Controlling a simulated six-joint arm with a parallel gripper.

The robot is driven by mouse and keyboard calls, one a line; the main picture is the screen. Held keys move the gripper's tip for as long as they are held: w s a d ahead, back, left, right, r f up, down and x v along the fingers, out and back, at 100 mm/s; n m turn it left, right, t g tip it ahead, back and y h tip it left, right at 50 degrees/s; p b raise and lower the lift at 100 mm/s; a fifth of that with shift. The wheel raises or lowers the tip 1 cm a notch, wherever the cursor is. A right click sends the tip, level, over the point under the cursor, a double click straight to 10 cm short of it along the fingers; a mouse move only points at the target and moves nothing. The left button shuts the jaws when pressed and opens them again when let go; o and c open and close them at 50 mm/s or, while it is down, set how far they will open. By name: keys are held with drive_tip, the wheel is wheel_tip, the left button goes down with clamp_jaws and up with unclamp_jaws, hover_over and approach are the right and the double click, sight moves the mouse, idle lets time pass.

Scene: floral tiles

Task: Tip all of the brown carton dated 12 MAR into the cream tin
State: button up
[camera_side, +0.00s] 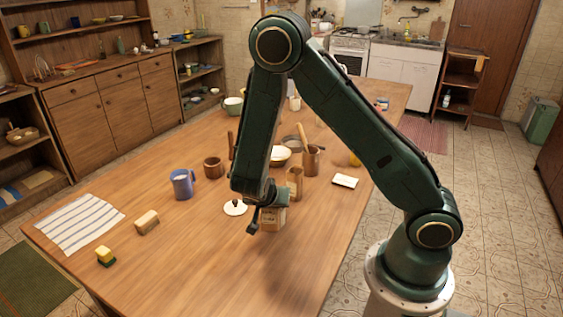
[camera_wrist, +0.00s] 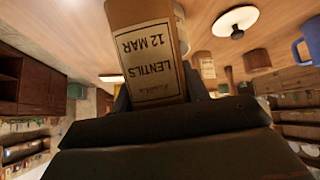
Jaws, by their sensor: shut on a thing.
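The brown carton (camera_wrist: 145,50) has a pale label reading LENTILS, 12 MAR. My gripper (camera_wrist: 155,97) is shut on it. In the side view the carton (camera_side: 272,222) shows under my gripper (camera_side: 268,203), about upright and at or just above the table; I cannot tell if it touches. A cream round vessel (camera_side: 281,157) stands farther back, partly hidden by my arm; I cannot tell for sure that it is the cream tin. A second brown carton (camera_side: 295,182) stands behind the held one. The mouth of the held carton is not visible.
A white lid with a dark knob (camera_side: 235,208) lies left of the carton. A blue mug (camera_side: 182,184), a brown pot (camera_side: 213,168) and a wooden utensil holder (camera_side: 312,160) stand nearby. A sponge (camera_side: 105,256) and a striped cloth (camera_side: 80,222) lie left. The front table is clear.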

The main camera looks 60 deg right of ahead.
drive_tip(key=shift+a, duration=0.15)
drive_tip(key=shift+s+a+r+t+h, duration=0.15)
drive_tip(key=shift+s+a+h, duration=0.1)
drive_tip(key=shift+a+h, duration=0.2)
drive_tip(key=shift+s+a+r+t+h, duration=0.15)
drive_tip(key=shift+s+a+h, duration=0.1)
drive_tip(key=shift+a+h, duration=0.2)
drive_tip(key=shift+s+a+r+t+h, duration=0.25)
drive_tip(key=shift+a+h, duration=0.2)
drive_tip(key=shift+a, duration=0.05)
drive_tip(key=shift+s+a+r+t+h, duration=0.2)
drive_tip(key=shift+a+r+h, duration=0.1)
drive_tip(key=shift+a+h, duration=0.25)
drive_tip(key=shift+s+a+r+t+h, duration=0.25)
drive_tip(key=shift+a+h, duration=0.15)
drive_tip(key=shift+a, duration=0.1)
